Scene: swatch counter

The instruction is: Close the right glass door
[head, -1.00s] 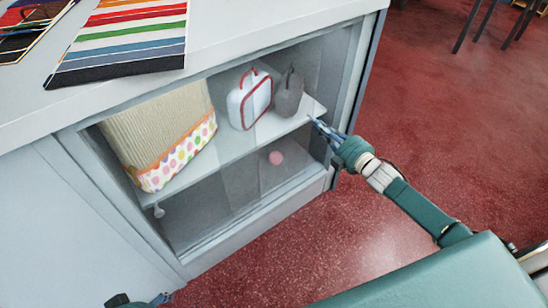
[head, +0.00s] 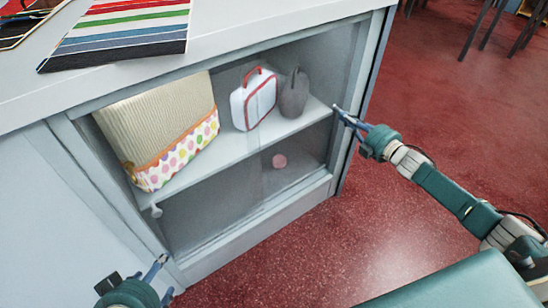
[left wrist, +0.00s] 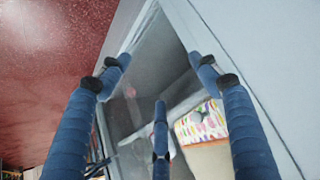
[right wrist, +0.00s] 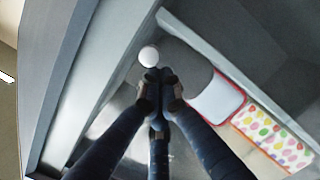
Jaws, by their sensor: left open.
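The cabinet has sliding glass doors. The right glass door (head: 300,187) is see-through, and a faint upright edge shows mid-opening; how far the door is slid is hard to tell. My right gripper (head: 338,110) is at the opening's right side, by the frame. In the right wrist view its fingers (right wrist: 158,76) are together, with a round white knob (right wrist: 149,56) just beyond the tips; contact is unclear. Another small knob (head: 156,211) is at the opening's lower left. My left gripper (head: 160,272) is open and empty by the cabinet's lower left; its fingers (left wrist: 160,62) are spread.
Inside stand a cream dotted basket (head: 165,130), a white red-trimmed bag (head: 252,100) and a dark bag (head: 293,95) on the shelf (head: 225,150). A pink round spot (head: 279,161) shows below. Striped swatches (head: 120,38) lie on the countertop.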

